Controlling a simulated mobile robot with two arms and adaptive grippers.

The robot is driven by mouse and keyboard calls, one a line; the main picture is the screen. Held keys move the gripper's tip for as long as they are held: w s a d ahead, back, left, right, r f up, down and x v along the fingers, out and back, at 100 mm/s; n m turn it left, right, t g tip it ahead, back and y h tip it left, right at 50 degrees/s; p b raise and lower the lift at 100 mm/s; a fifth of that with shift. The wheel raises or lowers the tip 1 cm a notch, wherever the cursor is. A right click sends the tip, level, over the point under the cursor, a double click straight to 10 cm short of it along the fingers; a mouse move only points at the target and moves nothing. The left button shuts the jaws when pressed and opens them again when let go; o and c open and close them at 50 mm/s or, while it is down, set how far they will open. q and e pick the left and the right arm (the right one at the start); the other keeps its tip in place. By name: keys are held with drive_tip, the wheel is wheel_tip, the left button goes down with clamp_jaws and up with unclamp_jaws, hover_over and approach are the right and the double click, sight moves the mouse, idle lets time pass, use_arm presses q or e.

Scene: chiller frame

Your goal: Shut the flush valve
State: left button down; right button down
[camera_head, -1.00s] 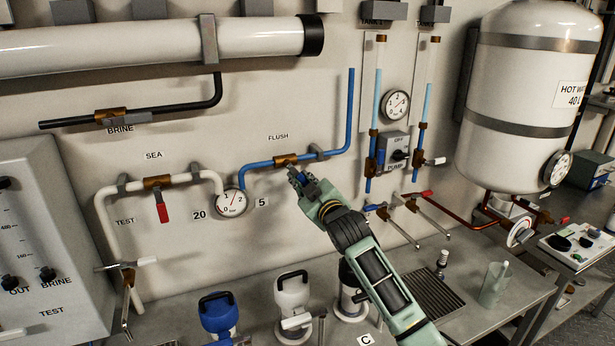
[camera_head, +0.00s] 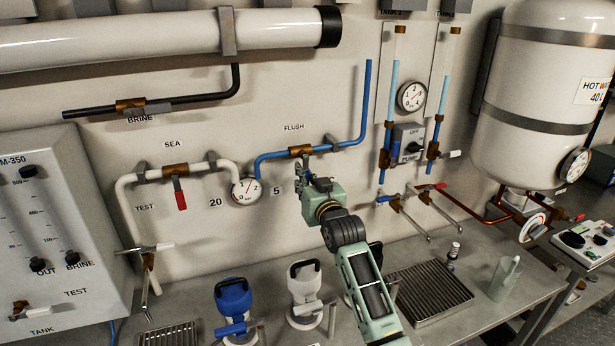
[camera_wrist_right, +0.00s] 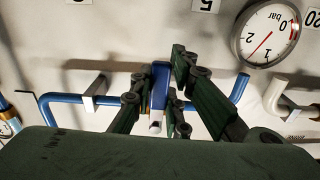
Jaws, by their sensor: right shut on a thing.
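The flush valve's brass body (camera_head: 300,151) sits on the blue pipe (camera_head: 272,157) under the FLUSH label (camera_head: 293,127). My right gripper (camera_head: 301,178) is just below this body and hides most of the handle in the head view. In the right wrist view, the blue handle (camera_wrist_right: 159,84) stands between the two dark fingers of my right gripper (camera_wrist_right: 157,92), which is shut on it. The handle looks to point out across the pipe, away from its run; its exact angle is hard to tell. My left gripper is in neither view.
A round gauge (camera_head: 246,191) is left of the valve. The red-handled SEA valve (camera_head: 175,171) is farther left. White and blue jugs (camera_head: 304,290) stand on the bench below. Metal taps (camera_head: 410,215) and a drain grate (camera_head: 434,293) are to the right.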

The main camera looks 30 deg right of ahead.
drive_tip(key=shift+a+f+m, duration=0.1)
drive_tip(key=shift+a+m, duration=0.1)
drive_tip(key=shift+m, duration=0.1)
drive_tip(key=c, duration=1.9)
unclamp_jaws()
drive_tip(key=shift+o, duration=1.1)
drive_tip(key=shift+w+a, duration=0.1)
drive_tip(key=shift+s, duration=0.3)
drive_tip(key=v, duration=1.1)
drive_tip(key=shift+s, duration=0.25)
